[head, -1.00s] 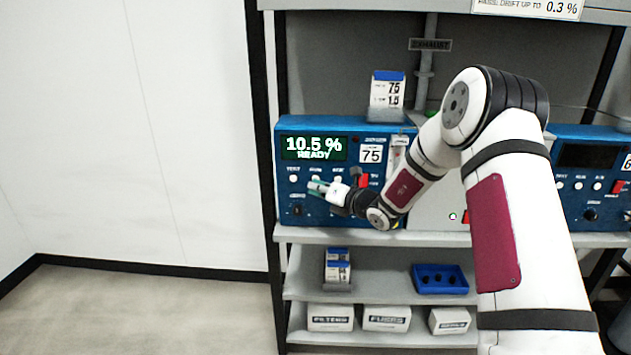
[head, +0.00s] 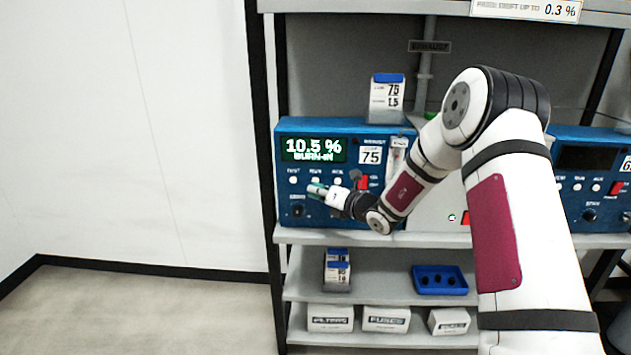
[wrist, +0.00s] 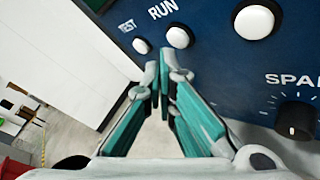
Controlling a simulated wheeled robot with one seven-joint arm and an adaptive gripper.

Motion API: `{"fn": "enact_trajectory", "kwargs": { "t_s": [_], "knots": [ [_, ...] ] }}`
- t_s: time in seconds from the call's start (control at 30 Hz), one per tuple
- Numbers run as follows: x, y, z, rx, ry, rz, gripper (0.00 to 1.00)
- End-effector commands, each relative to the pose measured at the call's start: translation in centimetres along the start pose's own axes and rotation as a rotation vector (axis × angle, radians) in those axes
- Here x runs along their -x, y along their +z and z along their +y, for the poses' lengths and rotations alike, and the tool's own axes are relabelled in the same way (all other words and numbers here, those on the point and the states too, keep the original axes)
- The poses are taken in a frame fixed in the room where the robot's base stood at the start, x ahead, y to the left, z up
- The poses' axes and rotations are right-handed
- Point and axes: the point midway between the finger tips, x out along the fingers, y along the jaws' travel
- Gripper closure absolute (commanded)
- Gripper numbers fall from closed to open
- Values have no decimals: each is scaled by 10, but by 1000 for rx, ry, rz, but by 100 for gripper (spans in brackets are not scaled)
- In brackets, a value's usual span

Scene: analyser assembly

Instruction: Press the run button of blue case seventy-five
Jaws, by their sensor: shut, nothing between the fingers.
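The blue case seventy-five (head: 300,212) stands on the shelf with its number plate "75" (head: 370,155). Its green display (head: 313,149) reads "10.5 % BURN-IN". The white run button (wrist: 179,37) sits under the label "RUN" in the wrist view and also shows in the head view (head: 315,180). The white test button (wrist: 141,45) is to its left. My gripper (wrist: 160,67) is shut and empty, its fingertips just below the run button in the picture. They appear apart from it. In the head view, my gripper (head: 313,190) is in front of the panel's lower left.
A red switch (head: 363,182) is on the case's right side. A SPAN knob (wrist: 296,120) and another white button (wrist: 254,22) are right of the run button. Another blue case (head: 588,212) stands far right. The lower shelf holds a blue tray (head: 440,290). Open floor lies left.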

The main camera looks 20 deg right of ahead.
Motion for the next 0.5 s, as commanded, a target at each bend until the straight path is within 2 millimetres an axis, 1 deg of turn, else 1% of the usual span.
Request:
{"fn": "enact_trajectory", "kwargs": {
  "t_s": [0.37,0.5],
  "knots": [
    [3,-2,2,0,0,0,100],
    [8,-5,7,-1,1,0,100]
  ]
}}
